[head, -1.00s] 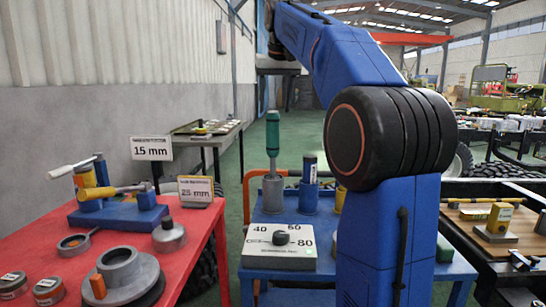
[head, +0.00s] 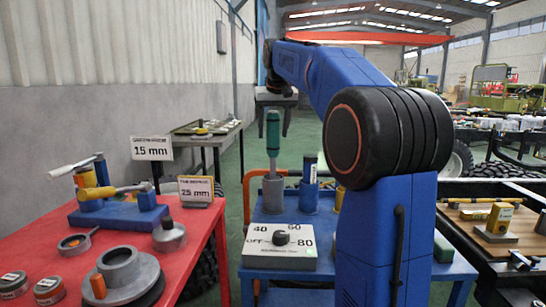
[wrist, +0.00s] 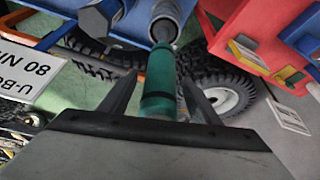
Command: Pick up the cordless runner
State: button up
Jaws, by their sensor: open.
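A tool with a green handle (head: 272,128), which I take for the cordless runner, stands upright in a grey round holder (head: 272,190) on the blue bench. In the wrist view its green handle (wrist: 160,85) lies between the two dark fingers, with its shaft end in the holder (wrist: 164,24). My gripper (wrist: 160,80) is open, one finger on each side of the handle, with gaps showing. In the head view my gripper (head: 277,97) is at the top of the handle, pointing down.
A blue holder (head: 309,196) with another tool stands close to the right. A dial box (head: 281,247) sits in front on the blue bench. A red table (head: 200,258) with clamps and fittings is at left. My arm hides part of the bench.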

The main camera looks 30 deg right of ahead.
grip_shut()
jog(key=shift+r, duration=0.1)
dwell(0.3)
